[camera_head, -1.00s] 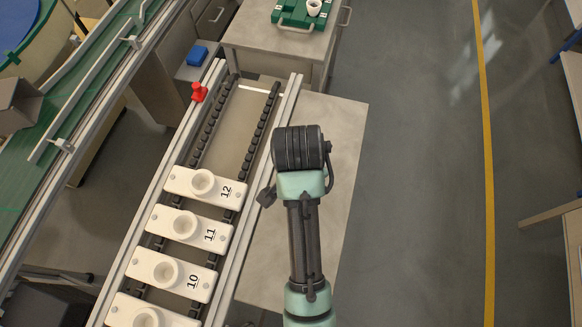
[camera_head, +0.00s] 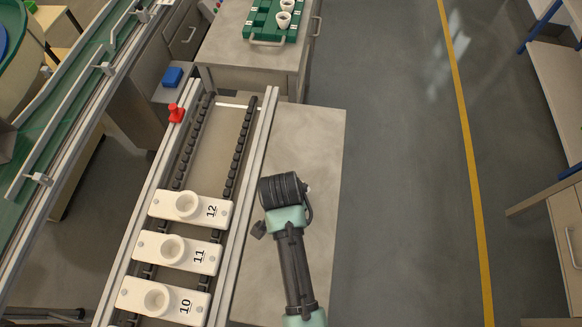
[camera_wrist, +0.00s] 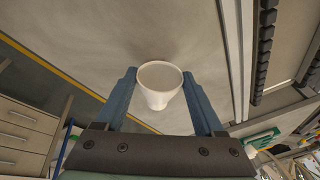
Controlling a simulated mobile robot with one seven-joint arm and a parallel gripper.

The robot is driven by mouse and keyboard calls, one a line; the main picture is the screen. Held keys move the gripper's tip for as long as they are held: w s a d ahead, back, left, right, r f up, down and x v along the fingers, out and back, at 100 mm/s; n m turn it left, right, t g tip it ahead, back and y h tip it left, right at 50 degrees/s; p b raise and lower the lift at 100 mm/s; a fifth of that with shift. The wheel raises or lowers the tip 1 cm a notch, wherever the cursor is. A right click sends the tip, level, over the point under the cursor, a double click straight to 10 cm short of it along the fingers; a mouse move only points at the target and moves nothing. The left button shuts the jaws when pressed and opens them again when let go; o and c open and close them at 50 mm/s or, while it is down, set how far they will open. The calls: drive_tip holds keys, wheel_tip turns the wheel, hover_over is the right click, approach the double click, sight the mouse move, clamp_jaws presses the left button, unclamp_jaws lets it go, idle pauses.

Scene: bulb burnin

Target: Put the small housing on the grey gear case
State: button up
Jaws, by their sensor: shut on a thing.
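In the wrist view a small white tapered cup (camera_wrist: 160,98), which may be the small housing, sits between the blue fingers of my gripper (camera_wrist: 160,76). The gripper is shut on it. In the head view my dark wrist hides the fingers and the cup; it is above the bare bench to the right of the rail track. I see nothing that I can clearly name as a grey gear case. White carrier plates numbered 12 (camera_head: 222,222), 11 (camera_head: 208,263) and 10 (camera_head: 192,311) lie on the track, each with a round white socket.
A green tray (camera_head: 262,36) with white cups stands on the far bench. A red knob (camera_head: 176,114) is on the track's left rail (camera_head: 155,165), and a blue box (camera_head: 172,77) lies beyond it. The upper track is empty. A grey bench (camera_head: 318,150) lies right of the track.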

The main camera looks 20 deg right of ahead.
drive_tip(key=shift+f, duration=0.15)
drive_tip(key=o, duration=1.3)
drive_tip(key=p+v, duration=0.1)
drive_tip(key=v, duration=1.1)
drive_tip(key=shift+r, duration=0.25)
